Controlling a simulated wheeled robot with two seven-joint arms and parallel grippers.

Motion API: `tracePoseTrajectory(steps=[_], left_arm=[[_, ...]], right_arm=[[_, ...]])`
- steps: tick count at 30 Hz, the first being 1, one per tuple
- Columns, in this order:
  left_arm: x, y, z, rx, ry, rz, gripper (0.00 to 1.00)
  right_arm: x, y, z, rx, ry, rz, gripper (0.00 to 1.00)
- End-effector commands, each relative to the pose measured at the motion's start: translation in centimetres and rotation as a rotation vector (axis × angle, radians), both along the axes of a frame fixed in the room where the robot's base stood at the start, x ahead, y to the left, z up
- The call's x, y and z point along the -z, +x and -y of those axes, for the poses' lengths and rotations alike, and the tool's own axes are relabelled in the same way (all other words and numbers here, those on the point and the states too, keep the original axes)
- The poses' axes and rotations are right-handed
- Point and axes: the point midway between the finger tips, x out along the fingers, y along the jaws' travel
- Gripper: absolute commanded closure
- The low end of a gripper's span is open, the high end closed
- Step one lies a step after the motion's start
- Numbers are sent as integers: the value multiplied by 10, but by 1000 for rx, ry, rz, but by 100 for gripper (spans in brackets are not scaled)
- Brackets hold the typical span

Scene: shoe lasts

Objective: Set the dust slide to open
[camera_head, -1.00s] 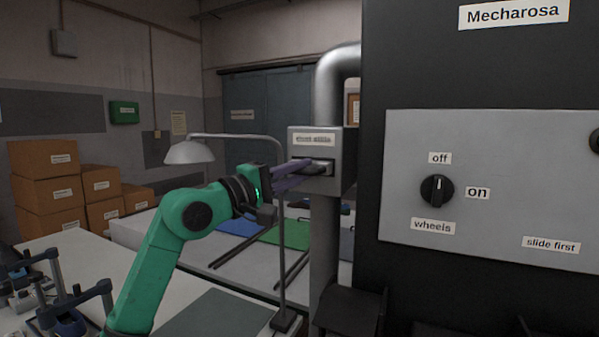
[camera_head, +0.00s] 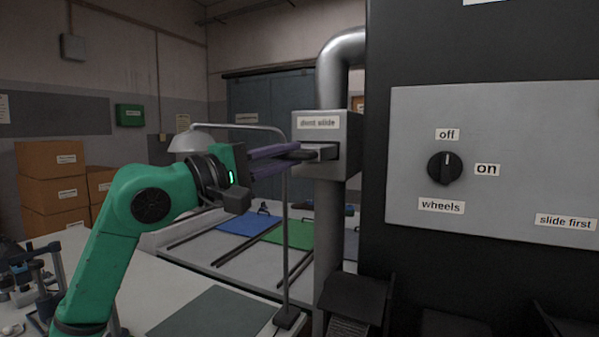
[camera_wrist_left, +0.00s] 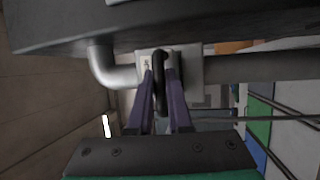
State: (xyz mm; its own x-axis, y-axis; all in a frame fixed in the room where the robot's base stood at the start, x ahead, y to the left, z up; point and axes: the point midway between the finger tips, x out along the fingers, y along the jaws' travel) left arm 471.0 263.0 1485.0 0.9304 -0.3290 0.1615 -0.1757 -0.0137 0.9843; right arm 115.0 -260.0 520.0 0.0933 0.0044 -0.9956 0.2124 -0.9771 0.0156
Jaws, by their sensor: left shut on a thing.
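The dust slide housing (camera_head: 348,160) is a grey box on the silver pipe, with a label reading "dust slide" (camera_head: 318,123). A dark handle (camera_head: 308,154) stands out from its front. My left gripper (camera_head: 304,152), with purple fingers on a green arm, is shut on this handle. In the left wrist view the dark looped handle (camera_wrist_left: 158,72) sits between the two purple fingers. The fingers hide part of the handle, and how far the slide is out is hard to tell. My right gripper is not in view.
The black Mecharosa machine stands at the right, its grey panel (camera_head: 500,200) bearing a wheels knob (camera_head: 445,168) between off and on labels. A thin lamp (camera_head: 190,142) post rises close to the gripper. Blue and green mats (camera_head: 288,235) lie on the table behind.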

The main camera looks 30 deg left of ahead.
Motion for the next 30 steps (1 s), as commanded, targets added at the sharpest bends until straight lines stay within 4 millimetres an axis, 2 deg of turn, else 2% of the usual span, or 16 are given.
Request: tracePoseTrajectory(steps=[1,10,11,12,13,23,26,30], left_arm=[[3,-4,1,-1,3,-1,100],[0,-6,2,3,0,-5,100],[1,-6,2,3,1,-5,71],[0,-6,2,3,1,-5,56],[0,-6,2,3,1,-4,53],[2,-8,0,0,0,-2,53],[8,-20,-5,-2,0,-1,53],[20,-53,-17,-3,1,1,53]], right_arm=[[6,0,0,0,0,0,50],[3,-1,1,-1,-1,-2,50],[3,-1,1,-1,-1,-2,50],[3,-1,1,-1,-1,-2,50],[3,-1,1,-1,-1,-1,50],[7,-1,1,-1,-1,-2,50],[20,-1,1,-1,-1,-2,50],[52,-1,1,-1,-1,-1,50]])
